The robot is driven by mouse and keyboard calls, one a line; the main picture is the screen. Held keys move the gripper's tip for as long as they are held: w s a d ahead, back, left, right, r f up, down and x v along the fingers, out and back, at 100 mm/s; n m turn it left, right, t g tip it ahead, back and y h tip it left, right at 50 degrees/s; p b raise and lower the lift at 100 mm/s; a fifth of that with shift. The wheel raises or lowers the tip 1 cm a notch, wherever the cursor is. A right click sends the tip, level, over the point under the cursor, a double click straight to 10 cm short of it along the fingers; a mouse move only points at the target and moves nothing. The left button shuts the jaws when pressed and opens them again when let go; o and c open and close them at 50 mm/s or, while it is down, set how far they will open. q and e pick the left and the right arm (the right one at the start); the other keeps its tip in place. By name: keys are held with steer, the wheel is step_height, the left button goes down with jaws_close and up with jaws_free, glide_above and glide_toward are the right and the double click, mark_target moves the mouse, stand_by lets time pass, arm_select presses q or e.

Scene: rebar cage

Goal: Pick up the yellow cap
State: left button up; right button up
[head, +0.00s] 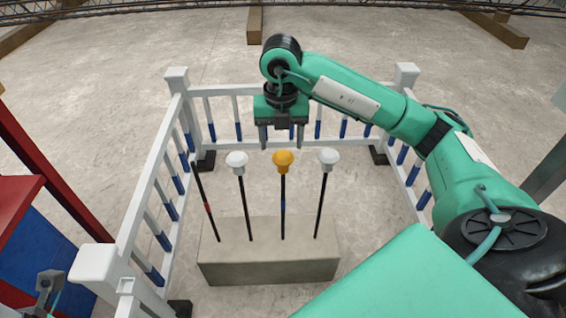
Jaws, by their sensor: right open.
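The yellow cap (283,161) sits on top of an upright dark rod (283,212) with a blue band. The rod stands in a concrete block (270,268). My right gripper (281,141) points down with its two fingers apart and nothing between them. In the picture it is just above the yellow cap; the exact gap in height and depth is hard to tell. My left gripper does not show.
White caps (237,162) and (328,159) top the rods on either side. A bare rod (206,203) with a red band leans at the left. A white railing (165,165) with blue-banded posts surrounds the block on three sides.

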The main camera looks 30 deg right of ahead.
mark_target(283, 154)
steer(key=shift+s+d+f+b, duration=0.1)
steer(key=shift+f+b, duration=0.7)
steer(key=shift+f, duration=1)
steer(key=shift+s+d+f+b, duration=0.1)
steer(key=shift+f+b, duration=0.7)
steer(key=shift+f, duration=0.95)
steer(key=c, duration=0.8)
